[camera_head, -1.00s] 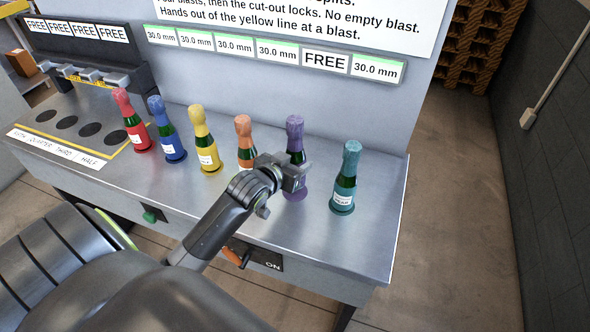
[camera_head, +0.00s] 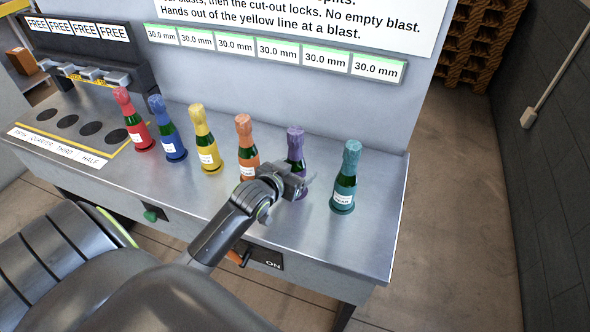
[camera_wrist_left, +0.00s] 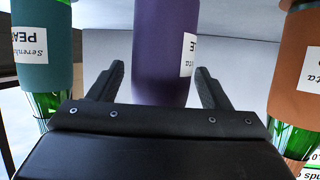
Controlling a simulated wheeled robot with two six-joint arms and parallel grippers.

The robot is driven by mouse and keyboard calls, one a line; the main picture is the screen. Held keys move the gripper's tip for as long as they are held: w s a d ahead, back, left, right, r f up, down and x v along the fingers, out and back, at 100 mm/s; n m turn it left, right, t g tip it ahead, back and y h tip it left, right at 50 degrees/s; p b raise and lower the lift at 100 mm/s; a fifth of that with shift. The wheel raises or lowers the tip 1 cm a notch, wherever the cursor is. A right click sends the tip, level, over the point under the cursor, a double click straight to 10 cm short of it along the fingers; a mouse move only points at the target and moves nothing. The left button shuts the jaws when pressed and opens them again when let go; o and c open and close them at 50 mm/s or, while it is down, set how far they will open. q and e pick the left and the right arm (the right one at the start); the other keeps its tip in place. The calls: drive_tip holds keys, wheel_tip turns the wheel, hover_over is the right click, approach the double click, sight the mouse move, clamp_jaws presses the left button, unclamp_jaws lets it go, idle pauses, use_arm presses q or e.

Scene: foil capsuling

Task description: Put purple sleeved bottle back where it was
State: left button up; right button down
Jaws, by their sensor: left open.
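The purple sleeved bottle (camera_head: 296,140) stands upright on the steel bench (camera_head: 375,245), in the row between the orange bottle (camera_head: 244,130) and the teal bottle (camera_head: 345,185). My left gripper (camera_head: 303,184) hides its lower part in the head view. In the left wrist view the purple sleeve (camera_wrist_left: 163,50) rises between the two spread fingers of my left gripper (camera_wrist_left: 158,88). The fingers are open, with a gap on each side of the bottle. My right gripper is not in view.
Red (camera_head: 135,120), blue (camera_head: 167,130) and yellow (camera_head: 206,140) bottles stand farther left. A wall strip (camera_head: 276,50) reads 30.0 mm in every field. The dark block (camera_head: 85,55) at left reads FREE in several fields. The bench front right is clear.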

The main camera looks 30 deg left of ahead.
use_arm(q)
drive_tip(key=shift+r, duration=0.15)
drive_tip(key=b+v, duration=0.1)
drive_tip(key=v, duration=1.1)
drive_tip(key=shift+b, duration=0.3)
